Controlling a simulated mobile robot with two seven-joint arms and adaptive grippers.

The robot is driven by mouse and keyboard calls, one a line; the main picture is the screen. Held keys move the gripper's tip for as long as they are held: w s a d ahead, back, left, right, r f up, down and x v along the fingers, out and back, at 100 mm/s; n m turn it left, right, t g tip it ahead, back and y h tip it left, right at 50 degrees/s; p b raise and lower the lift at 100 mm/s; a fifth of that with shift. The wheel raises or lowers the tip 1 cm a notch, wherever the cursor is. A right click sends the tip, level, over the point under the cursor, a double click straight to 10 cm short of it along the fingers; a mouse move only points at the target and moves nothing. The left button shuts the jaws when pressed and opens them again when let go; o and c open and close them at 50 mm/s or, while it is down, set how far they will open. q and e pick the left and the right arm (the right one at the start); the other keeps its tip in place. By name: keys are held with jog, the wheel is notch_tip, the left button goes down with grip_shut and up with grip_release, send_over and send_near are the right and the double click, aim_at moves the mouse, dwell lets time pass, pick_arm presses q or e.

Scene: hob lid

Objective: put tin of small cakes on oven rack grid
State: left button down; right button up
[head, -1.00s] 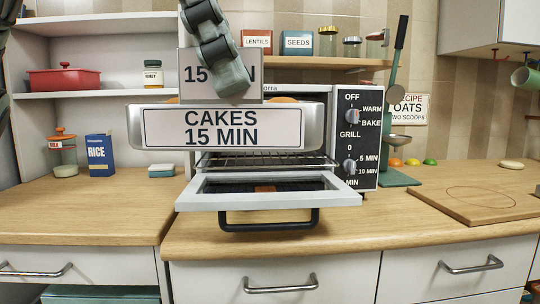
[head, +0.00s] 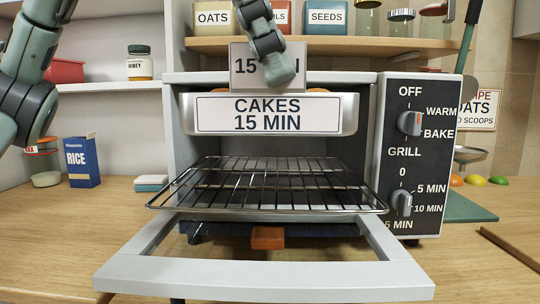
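The tin of small cakes (head: 350,115) is silver, with a white "CAKES 15 MIN" label on its front. It hangs level at the oven mouth, above the oven rack grid (head: 265,190) with a clear gap. Small bits of brown cake show over its rim. My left gripper (head: 280,74) reaches down from the top and is shut on the tin's upright grey plate, marked "15". One finger shows in front of the plate; the other is hidden. The dark wire rack lies level, its front edge over the open door. My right gripper is not in view.
The oven door (head: 265,275) is folded down towards me. The knob panel (head: 425,150) stands to the right of the opening. A shelf (head: 350,46) with jars runs above. A rice box (head: 82,162) stands left of the oven. The rack is empty.

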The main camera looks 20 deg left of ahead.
pick_arm(q)
jog(key=w+a+f, duration=0.1)
jog(key=w, duration=0.1)
jog(key=w+a+f, duration=0.1)
jog(key=w+f, duration=0.1)
jog(key=w, duration=0.1)
jog(key=w+a+f, duration=0.1)
jog(key=w+f, duration=0.1)
jog(key=w, duration=0.1)
jog(key=shift+a+f, duration=0.1)
jog(key=shift+f, duration=0.05)
notch_tip(320, 180, down, 3)
jog(key=shift+f, duration=0.45)
jog(key=shift+f+b, duration=0.2)
jog(key=shift+b, duration=0.15)
jog(key=c, duration=1.7)
grip_release()
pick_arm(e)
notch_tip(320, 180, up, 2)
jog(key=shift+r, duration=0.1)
pick_arm(q)
jog(key=shift+r, duration=0.1)
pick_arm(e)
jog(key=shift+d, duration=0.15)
